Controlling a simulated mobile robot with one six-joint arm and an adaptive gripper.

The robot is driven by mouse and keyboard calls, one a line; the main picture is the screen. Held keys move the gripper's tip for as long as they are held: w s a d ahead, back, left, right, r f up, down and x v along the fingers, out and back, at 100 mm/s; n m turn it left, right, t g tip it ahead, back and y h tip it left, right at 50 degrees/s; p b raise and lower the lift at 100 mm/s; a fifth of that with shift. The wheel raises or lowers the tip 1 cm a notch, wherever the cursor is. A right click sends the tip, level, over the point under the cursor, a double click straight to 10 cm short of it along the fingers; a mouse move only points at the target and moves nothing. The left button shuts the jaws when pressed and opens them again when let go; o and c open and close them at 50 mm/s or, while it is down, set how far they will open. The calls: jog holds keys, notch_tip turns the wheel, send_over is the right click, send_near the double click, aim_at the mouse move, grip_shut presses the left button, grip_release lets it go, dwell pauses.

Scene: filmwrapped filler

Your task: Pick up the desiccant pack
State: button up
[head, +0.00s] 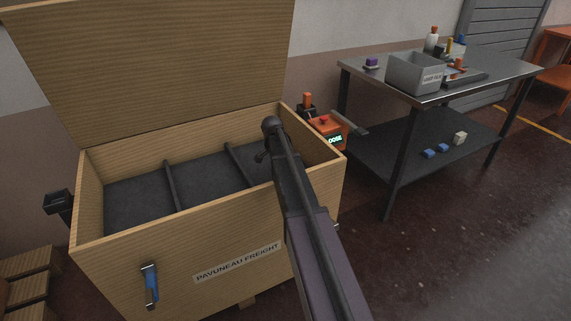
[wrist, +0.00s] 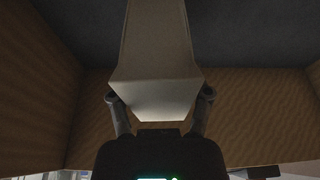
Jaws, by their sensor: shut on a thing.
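My gripper (wrist: 159,96) shows in the wrist view with one finger on each side of a pale, whitish pack (wrist: 157,50), which I take to be the desiccant pack. It is shut on the pack's near end, and the pack stretches away to the top edge of the picture. Plank walls and a dark surface surround it. In the head view my arm reaches over the front wall of the open wooden crate (head: 130,252). The pack does not show there, and my arm hides most of the gripper and the crate's right part.
Dark dividers (head: 174,187) cross the crate's dark floor. Its raised lid (head: 150,70) stands behind. An orange device (head: 326,130) sits by the crate's right rear corner. A metal table (head: 440,85) with a grey bin (head: 413,72) stands right. Open floor lies at front right.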

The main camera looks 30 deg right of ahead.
jog(key=shift+r+p, duration=1.95)
jog(key=shift+r, duration=0.45)
